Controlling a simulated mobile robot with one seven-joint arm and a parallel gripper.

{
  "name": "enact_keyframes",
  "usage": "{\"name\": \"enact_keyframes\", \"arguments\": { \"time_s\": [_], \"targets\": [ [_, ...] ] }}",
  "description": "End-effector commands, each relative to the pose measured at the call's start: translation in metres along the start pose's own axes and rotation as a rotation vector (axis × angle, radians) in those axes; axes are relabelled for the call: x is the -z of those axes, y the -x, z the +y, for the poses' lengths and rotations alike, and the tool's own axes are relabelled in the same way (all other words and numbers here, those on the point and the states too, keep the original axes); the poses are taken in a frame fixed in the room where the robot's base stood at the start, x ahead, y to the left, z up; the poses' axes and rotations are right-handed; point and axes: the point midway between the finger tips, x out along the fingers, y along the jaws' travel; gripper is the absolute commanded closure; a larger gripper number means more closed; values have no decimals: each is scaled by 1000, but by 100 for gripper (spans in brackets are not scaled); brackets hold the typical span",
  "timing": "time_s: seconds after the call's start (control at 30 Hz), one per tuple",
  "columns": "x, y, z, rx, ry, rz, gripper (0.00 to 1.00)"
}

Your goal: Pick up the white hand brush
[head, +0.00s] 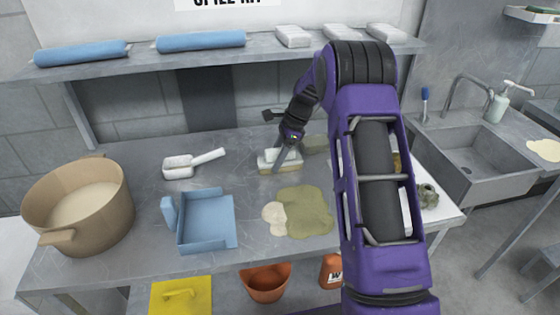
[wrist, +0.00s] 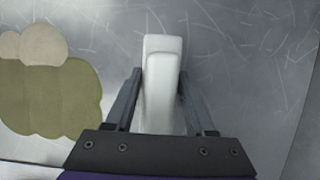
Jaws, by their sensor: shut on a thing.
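The white hand brush (head: 267,161) is at the back middle of the metal bench in the head view, with a pale tan underside. It also shows in the wrist view (wrist: 163,90) as a long white shape running away from me. My gripper (head: 285,156) reaches down over it from the right. In the wrist view my gripper's fingers (wrist: 160,78) stand on both sides of the white body, shut on it. The brush's near end is hidden by my gripper. Whether its underside touches the bench I cannot tell.
A greenish spill (head: 305,212) with a cream patch (head: 273,218) lies in front of the brush. A blue dustpan (head: 208,222), a white scoop (head: 182,170) and a tan pot (head: 80,210) stand to the left. A shelf (head: 120,65) spans the back; a sink (head: 475,165) is right.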

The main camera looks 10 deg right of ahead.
Motion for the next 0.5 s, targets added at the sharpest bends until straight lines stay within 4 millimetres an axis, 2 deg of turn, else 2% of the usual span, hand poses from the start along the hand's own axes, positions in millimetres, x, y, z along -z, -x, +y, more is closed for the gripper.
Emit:
{"name": "enact_keyframes", "arguments": {
  "time_s": [0.03,0.1,0.5],
  "targets": [
    [0,0,0,0,0,0,93],
    [0,0,0,0,0,0,100],
    [-3,8,0,2,1,0,100]
  ]
}}
